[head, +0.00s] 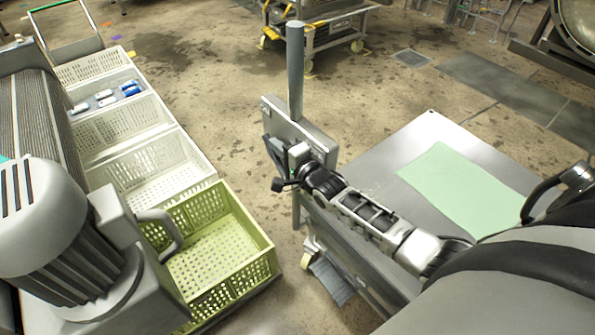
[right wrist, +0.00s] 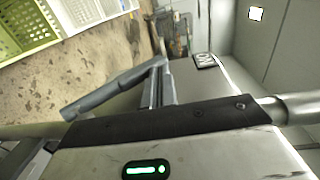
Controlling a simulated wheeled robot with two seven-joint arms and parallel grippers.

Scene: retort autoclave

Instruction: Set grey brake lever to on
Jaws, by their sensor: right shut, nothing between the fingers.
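The grey brake lever (head: 295,70) appears to be the long bar rising above a metal plate (head: 318,138) on the near equipment. It also shows in the right wrist view as a slanting grey bar (right wrist: 112,91). My right gripper (head: 277,154) is shut and empty, at the left face of the plate, below the lever in the picture. I cannot tell whether it touches the plate or the lever. A label (right wrist: 205,60) beside the lever is too small to read surely. My left gripper is not in view.
A metal table (head: 395,160) with a pale green sheet (head: 462,188) stands right of the plate. White crates (head: 150,165) and a yellow-green crate (head: 262,245) line the left, beside a large motor (head: 40,215). A wheeled cart (head: 325,35) stands behind. Open floor lies between.

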